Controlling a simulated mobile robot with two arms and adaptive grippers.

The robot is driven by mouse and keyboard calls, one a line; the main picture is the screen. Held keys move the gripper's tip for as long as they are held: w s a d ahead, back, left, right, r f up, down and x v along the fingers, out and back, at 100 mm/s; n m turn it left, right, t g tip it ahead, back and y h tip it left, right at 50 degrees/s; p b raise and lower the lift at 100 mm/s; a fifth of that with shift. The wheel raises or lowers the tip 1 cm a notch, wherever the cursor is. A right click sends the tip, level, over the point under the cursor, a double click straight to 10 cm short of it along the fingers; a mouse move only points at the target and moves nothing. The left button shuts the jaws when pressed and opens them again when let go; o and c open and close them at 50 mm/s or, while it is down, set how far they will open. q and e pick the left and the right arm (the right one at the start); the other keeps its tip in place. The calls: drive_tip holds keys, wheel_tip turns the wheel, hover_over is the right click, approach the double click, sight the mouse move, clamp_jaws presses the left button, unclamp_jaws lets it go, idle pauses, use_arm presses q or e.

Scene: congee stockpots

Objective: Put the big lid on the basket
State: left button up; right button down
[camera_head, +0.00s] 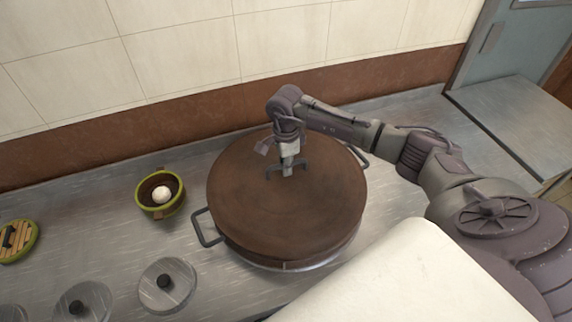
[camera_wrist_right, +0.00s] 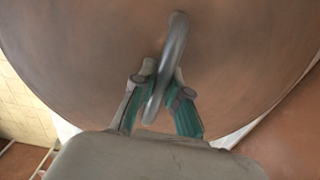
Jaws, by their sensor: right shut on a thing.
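The big lid (camera_head: 248,208), a wide round brown disc, covers a large round vessel with metal loop handles (camera_head: 207,228) at its sides. A pale metal rim shows under its front edge. I cannot tell whether the lid rests on the vessel or hangs just above it. My right gripper (camera_head: 288,168) is shut on the lid's grey bar handle (camera_head: 304,165). In the right wrist view the fingers (camera_wrist_right: 160,97) close around this handle (camera_wrist_right: 178,42). A small green-rimmed round basket (camera_head: 142,200) with a white ball inside stands left of the big vessel. My left gripper is out of view.
A green-rimmed slatted wooden lid (camera_head: 25,246) lies at the far left. Several round metal lids with black knobs, including one nearby (camera_head: 180,283), lie along the front left. The tiled wall (camera_head: 180,50) runs behind. Bare steel counter (camera_head: 105,225) lies left of the small basket.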

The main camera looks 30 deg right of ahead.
drive_tip(key=shift+f+b, duration=0.3)
drive_tip(key=shift+f, duration=0.1)
drive_tip(key=c, duration=1.5)
unclamp_jaws()
drive_tip(key=shift+o, duration=0.2)
drive_tip(key=shift+r+p, duration=3.2)
drive_tip(key=shift+r, duration=2.3)
drive_tip(key=shift+s, duration=0.1)
